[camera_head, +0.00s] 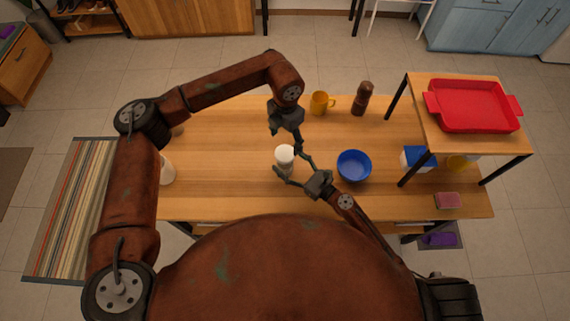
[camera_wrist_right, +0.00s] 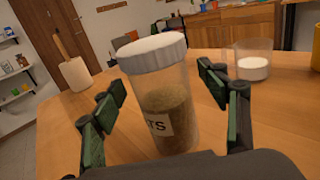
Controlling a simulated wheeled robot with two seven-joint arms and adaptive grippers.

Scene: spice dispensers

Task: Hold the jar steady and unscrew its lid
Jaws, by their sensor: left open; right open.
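The jar (camera_head: 287,169) stands upright on the wooden table, clear-walled and partly filled with brown contents. Its white lid (camera_head: 285,153) is on top. In the right wrist view the jar (camera_wrist_right: 166,112) and its ribbed lid (camera_wrist_right: 152,52) stand between the open fingers of my right gripper (camera_wrist_right: 168,100), with gaps on both sides. In the head view my right gripper (camera_head: 294,168) reaches in from the lower right around the jar. My left gripper (camera_head: 287,125) is above and behind the jar, pointing down, apart from the lid; its fingertips are hard to make out.
A blue bowl (camera_head: 354,166) stands just right of the jar. A yellow mug (camera_head: 321,102) and a brown bottle (camera_head: 362,98) stand behind. A raised shelf with a red tray (camera_head: 472,105) is at the right. A clear container (camera_wrist_right: 253,62) shows in the right wrist view.

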